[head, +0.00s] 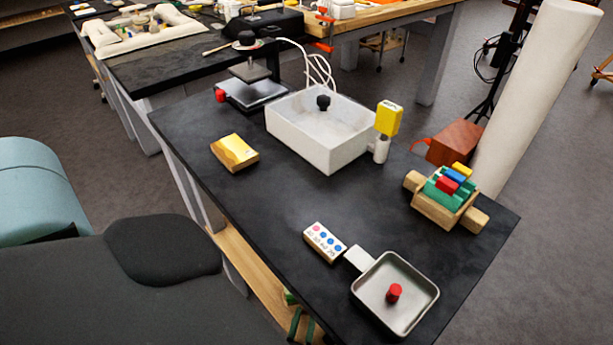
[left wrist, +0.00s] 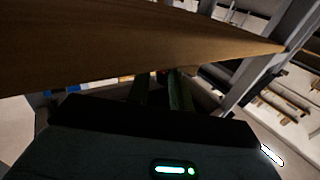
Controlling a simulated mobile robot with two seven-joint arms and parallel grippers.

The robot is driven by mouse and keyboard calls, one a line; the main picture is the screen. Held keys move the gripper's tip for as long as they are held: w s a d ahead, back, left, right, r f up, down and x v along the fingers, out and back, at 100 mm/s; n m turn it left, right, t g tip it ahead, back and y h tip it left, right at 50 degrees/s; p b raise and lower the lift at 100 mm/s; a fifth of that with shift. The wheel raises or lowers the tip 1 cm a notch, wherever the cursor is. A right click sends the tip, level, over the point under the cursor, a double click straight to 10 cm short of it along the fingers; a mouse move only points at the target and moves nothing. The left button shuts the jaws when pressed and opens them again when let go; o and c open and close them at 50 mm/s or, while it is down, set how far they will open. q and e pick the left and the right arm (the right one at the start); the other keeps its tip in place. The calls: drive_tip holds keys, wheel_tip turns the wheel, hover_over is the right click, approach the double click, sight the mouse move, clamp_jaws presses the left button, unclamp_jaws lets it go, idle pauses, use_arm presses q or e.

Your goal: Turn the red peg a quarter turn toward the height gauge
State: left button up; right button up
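The red peg (head: 394,293) stands upright in a shallow square metal pan (head: 371,315) near the front end of the dark table. No mark on it shows how it is turned. A stand with black knobs and a flat grey plate (head: 250,73) is at the table's far left corner; I cannot tell whether it is the height gauge. My left gripper (left wrist: 161,90) is low under a wooden board in the left wrist view, its two greenish fingers apart with nothing seen between them. Its fingers seem to show below the table's left edge in the head view (head: 297,318). My right gripper is not in view.
A small dotted block (head: 325,242) lies beside the pan handle. A wooden holder (head: 437,211) with coloured blocks, a white box (head: 300,142), a yellow-topped post (head: 388,119) and a gold block (head: 235,153) stand farther back.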

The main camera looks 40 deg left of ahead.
use_arm(q)
drive_tip(key=shift+w+a, duration=0.35)
drive_tip(key=shift+w, duration=0.25)
drive_tip(key=shift+c, duration=0.4)
clamp_jaws()
drive_tip(key=shift+w+d+n+g+y, duration=0.15)
drive_tip(key=shift+n+g+y, duration=0.2)
drive_tip(key=shift+y, duration=0.15)
drive_tip(key=shift+w+d+n+g+y, duration=0.1)
drive_tip(key=shift+w+n+g+y, duration=0.05)
drive_tip(key=shift+n+g+y, duration=0.3)
drive_tip(key=shift+o, duration=0.4)
unclamp_jaws()
drive_tip(key=shift+s+d, duration=0.15)
